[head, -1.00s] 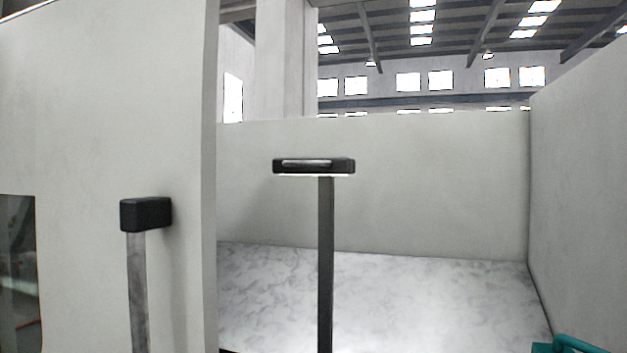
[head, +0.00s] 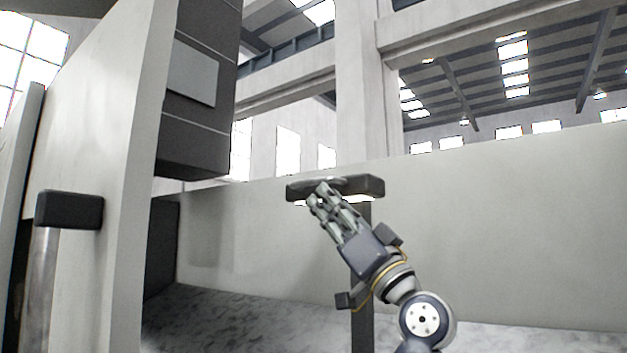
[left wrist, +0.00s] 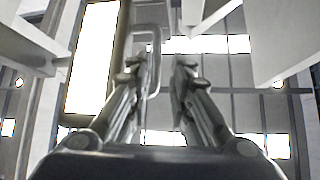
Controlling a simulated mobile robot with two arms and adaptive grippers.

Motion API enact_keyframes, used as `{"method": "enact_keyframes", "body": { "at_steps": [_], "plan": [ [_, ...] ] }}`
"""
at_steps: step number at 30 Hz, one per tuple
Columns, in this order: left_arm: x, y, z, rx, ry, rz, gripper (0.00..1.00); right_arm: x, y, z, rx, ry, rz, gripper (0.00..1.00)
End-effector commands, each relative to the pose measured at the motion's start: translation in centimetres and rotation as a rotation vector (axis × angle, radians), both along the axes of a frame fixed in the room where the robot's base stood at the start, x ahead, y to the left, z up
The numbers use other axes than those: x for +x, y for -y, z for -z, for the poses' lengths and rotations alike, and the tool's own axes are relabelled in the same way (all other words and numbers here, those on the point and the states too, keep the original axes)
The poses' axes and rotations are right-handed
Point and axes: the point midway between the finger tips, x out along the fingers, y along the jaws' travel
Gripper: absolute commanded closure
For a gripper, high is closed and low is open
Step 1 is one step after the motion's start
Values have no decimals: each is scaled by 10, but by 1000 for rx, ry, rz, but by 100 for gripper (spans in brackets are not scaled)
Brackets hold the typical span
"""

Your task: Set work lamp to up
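The work lamp (head: 364,185) is a dark, flat head on an upright post, seen in the middle of the head view. Its underside glows white, and its head looks roughly level. A thin handle loop on the lamp shows in the left wrist view (left wrist: 166,62). My left gripper (head: 318,192) is at the lamp's front, its fingertips overlapping the handle area. In the left wrist view its two fingers are apart, with one bar of the loop in the gap between them. I cannot tell whether they touch it. My right gripper is not in view.
A second black-topped post (head: 68,209) stands at the left beside a pale wall panel (head: 108,130). A dark box-like unit (head: 195,95) hangs above, left of the lamp. A pale low wall (head: 500,220) runs behind. Space right of the lamp looks clear.

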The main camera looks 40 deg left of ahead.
Motion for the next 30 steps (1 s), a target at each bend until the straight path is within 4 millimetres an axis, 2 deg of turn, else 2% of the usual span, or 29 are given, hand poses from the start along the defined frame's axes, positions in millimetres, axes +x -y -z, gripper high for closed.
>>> {"method": "enact_keyframes", "body": {
  "at_steps": [1, 9, 15, 23, 26, 30],
  "plan": [
    [0, -8, -13, 0, 1, -2, 80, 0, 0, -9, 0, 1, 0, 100],
    [4, -40, -43, 2, -1, 1, 80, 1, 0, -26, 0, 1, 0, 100],
    [5, -50, -50, 1, -2, 5, 80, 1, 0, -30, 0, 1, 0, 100],
    [6, -51, -50, 1, -2, 5, 80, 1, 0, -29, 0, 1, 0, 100],
    [6, -51, -50, 2, -2, 5, 98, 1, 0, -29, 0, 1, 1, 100],
    [6, -51, -50, 2, -2, 5, 100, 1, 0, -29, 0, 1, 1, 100]
  ]
}}
